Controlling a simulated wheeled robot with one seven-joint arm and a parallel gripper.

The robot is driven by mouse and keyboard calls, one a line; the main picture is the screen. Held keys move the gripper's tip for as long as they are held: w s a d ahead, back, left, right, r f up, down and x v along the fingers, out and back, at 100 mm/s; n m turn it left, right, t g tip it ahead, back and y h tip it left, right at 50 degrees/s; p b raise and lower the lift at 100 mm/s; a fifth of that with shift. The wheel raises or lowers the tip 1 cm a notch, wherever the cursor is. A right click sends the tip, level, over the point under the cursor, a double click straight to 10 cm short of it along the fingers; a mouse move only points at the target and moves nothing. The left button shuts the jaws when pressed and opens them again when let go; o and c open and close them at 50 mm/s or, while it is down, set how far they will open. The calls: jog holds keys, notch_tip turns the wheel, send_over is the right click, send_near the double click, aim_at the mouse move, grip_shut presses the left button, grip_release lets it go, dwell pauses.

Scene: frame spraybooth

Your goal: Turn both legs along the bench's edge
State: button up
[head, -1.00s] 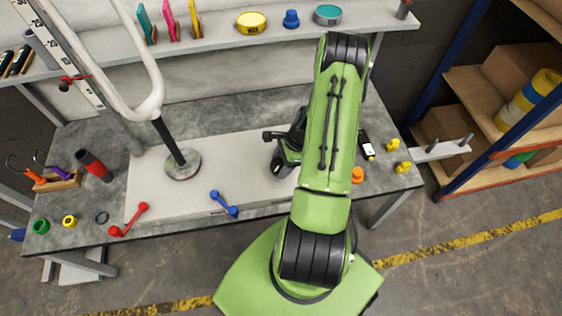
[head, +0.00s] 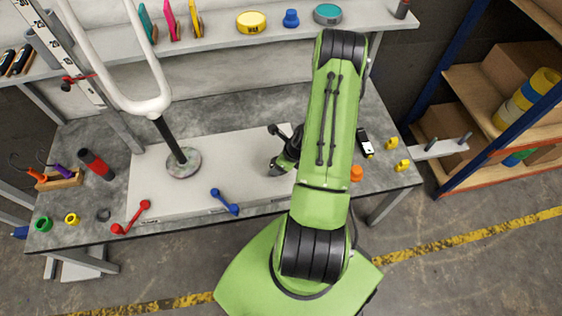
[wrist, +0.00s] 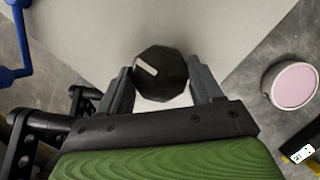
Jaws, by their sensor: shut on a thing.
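A red lever (head: 131,217) and a blue lever (head: 224,201) lie at the front edge of the pale plate (head: 220,152) on the bench (head: 340,195); these may be the legs. The red one slants, its right end farther back; the blue one slants the other way. Part of the blue lever (wrist: 14,62) shows at the wrist view's left edge. My gripper (wrist: 160,88) is over the plate, right of the blue lever, shut on a black faceted knob (wrist: 161,74) with a white mark. In the head view, my arm partly covers my gripper (head: 283,164).
A white tube frame on a round-based stand (head: 183,163) rises at the plate's left. A red-and-black cylinder (head: 96,164), rings and a tool block (head: 58,179) are at bench left. An orange piece (head: 356,173) and yellow pieces (head: 396,167) are at right.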

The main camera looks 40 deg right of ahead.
jog(key=shift+m, duration=0.3)
dwell(0.4)
jog(key=o, duration=1)
jog(key=shift+o, duration=0.2)
jog(key=p+v, duration=0.4)
jog(key=v, duration=1.1)
jog(key=shift+a+r, duration=0.2)
jog(key=shift+r, duration=0.2)
jog(key=shift+s, duration=0.15)
